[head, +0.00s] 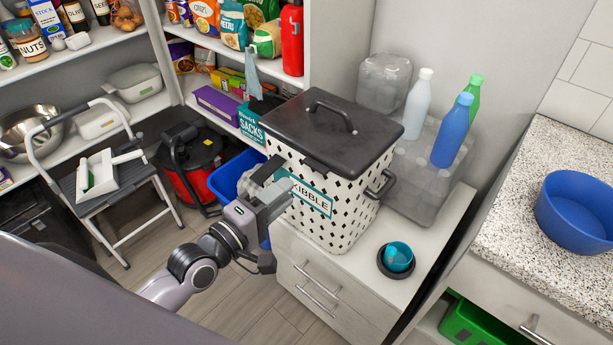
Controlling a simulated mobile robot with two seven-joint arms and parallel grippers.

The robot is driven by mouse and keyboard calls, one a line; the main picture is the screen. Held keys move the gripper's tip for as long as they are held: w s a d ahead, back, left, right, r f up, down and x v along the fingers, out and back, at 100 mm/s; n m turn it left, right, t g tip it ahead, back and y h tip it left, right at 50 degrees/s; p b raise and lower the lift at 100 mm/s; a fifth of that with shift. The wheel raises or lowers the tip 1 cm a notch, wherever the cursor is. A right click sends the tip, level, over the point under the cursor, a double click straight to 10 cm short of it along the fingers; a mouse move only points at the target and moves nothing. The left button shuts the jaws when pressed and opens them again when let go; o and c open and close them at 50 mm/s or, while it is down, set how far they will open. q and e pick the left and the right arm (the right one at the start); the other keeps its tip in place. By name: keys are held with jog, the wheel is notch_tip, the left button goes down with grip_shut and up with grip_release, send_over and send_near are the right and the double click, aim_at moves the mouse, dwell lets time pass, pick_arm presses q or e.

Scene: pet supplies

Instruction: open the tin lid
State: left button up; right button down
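The kibble tin (350,215) is white with black diamonds and a teal label reading "KIBBLE". It stands upright on a low white cabinet. Its dark lid (285,118) lies across the top and looks closed, with an arched handle (331,110) on it. A dark side handle (381,184) shows on the tin's right. My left gripper (268,188) is at the tin's left side, below the lid rim, overlapping the label's left end. Its fingers are close to a dark part there, probably the other side handle; contact and finger opening are unclear. My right gripper is not in view.
A teal cup in a dark bowl (397,259) sits right of the tin on the cabinet (340,287). Bottles (453,130) and a clear container stand behind it. Shelves, a step stool (100,165) and a red vacuum (192,155) are left. A blue bowl (578,212) is on the right counter.

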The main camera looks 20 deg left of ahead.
aim_at(312, 168)
pick_arm(q)
jog(key=shift+n, duration=0.3)
jog(key=shift+r+x, duration=0.2)
jog(key=shift+x, duration=1.75)
jog(key=shift+r+x, duration=0.15)
jog(key=shift+x, duration=1.75)
jog(key=shift+d, duration=0.1)
grip_shut()
